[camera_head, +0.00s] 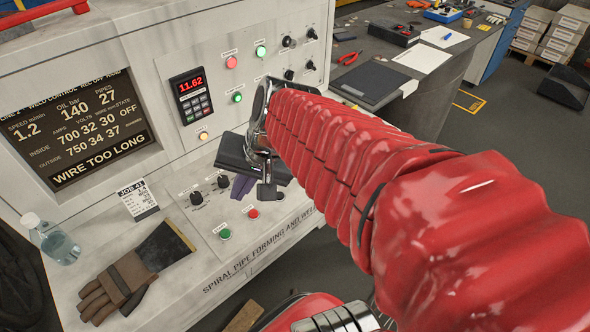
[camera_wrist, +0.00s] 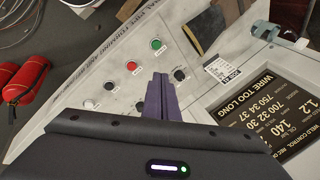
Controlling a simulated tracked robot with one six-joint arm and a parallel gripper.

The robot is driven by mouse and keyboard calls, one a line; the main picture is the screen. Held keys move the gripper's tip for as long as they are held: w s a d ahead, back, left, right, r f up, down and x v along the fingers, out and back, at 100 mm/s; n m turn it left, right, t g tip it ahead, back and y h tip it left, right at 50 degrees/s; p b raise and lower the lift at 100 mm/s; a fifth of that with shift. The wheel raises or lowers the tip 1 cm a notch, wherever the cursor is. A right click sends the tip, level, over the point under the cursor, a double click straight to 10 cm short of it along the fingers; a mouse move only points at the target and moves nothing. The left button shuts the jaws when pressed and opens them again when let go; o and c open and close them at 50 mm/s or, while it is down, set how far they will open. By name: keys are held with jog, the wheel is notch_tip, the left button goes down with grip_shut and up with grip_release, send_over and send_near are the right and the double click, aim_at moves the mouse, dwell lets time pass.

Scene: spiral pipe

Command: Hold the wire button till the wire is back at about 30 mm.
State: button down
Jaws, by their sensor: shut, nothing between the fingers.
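My gripper (camera_head: 240,190) hangs over the sloping desk of the control console, with its purple fingers shut and empty. The fingers also show in the wrist view (camera_wrist: 160,78), near a black control (camera_wrist: 180,75); I cannot tell whether they touch anything. The desk has a green button (camera_head: 225,233), a red button (camera_head: 253,213) and black controls (camera_head: 196,198). Their labels are too small to read, so I cannot tell which is the wire button. The screen (camera_head: 80,125) reads WIRE TOO LONG, with 30 on the inside row and 37 on the outside row, and state OFF.
A keypad with a red 11.62 display (camera_head: 191,95) and several coloured buttons are on the upright panel. A brown glove (camera_head: 118,285), a clear bottle (camera_head: 60,245) and a job card (camera_head: 138,199) lie or stand at the left. A dark workbench (camera_head: 400,60) stands behind.

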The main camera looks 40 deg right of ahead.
jog(key=w+d+f+m+t, duration=0.2)
jog(key=d+m, duration=0.5)
jog(key=d, duration=0.4)
jog(key=w+d+f+m+t, duration=0.2)
jog(key=d+m, duration=0.6)
jog(key=d, duration=0.3)
jog(key=shift+d+m, duration=0.25)
jog(key=shift+m, duration=0.05)
jog(key=shift+f, duration=4.4)
